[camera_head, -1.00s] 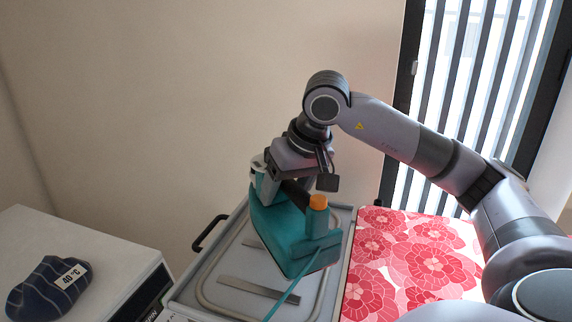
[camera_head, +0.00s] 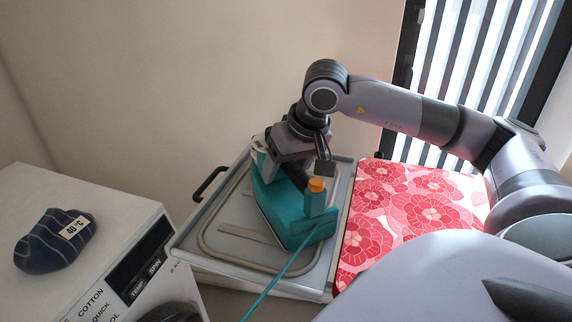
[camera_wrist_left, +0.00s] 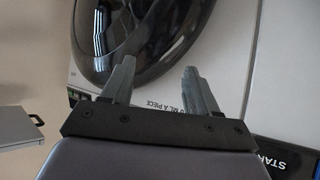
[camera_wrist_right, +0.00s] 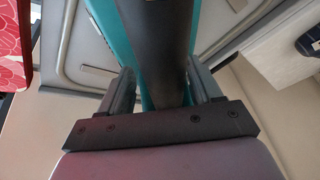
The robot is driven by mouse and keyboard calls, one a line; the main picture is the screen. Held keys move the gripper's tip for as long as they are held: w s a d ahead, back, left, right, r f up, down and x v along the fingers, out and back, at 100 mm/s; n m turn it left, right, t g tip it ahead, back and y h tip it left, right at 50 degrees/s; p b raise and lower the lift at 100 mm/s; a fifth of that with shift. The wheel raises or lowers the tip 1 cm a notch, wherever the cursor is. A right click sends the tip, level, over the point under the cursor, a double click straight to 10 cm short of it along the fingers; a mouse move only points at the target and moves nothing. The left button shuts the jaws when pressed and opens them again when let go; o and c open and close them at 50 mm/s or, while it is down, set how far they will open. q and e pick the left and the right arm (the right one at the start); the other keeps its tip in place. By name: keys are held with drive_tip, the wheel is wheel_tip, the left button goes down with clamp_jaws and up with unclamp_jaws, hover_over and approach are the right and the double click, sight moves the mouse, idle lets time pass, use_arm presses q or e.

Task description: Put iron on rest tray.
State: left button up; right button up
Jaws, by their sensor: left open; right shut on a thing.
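The teal iron (camera_head: 275,205) with an orange knob (camera_head: 316,185) is over the grey rest tray (camera_head: 207,262), toward its right side. I cannot tell whether its base touches the tray. My right gripper (camera_head: 308,165) is shut on the iron's dark handle, which shows between the fingers in the right wrist view (camera_wrist_right: 160,45). A teal cord (camera_head: 277,278) runs from the iron down toward the bottom of the head view. My left gripper (camera_wrist_left: 157,72) is open and empty in the left wrist view, in front of the washing machine; the head view does not show it.
A red flowered ironing surface (camera_head: 400,205) adjoins the tray on the right. A white washing machine (camera_head: 100,205) stands at the left with a dark striped bundle (camera_head: 52,245) tagged 40 °C on top. A black handle (camera_head: 208,183) sticks out from the tray's left side.

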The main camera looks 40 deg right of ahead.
drive_tip(key=o, duration=1.5)
drive_tip(key=p+v, duration=0.1)
drive_tip(key=v, duration=1.1)
drive_tip(key=shift+s+r, duration=0.1)
drive_tip(key=shift+a, duration=0.1)
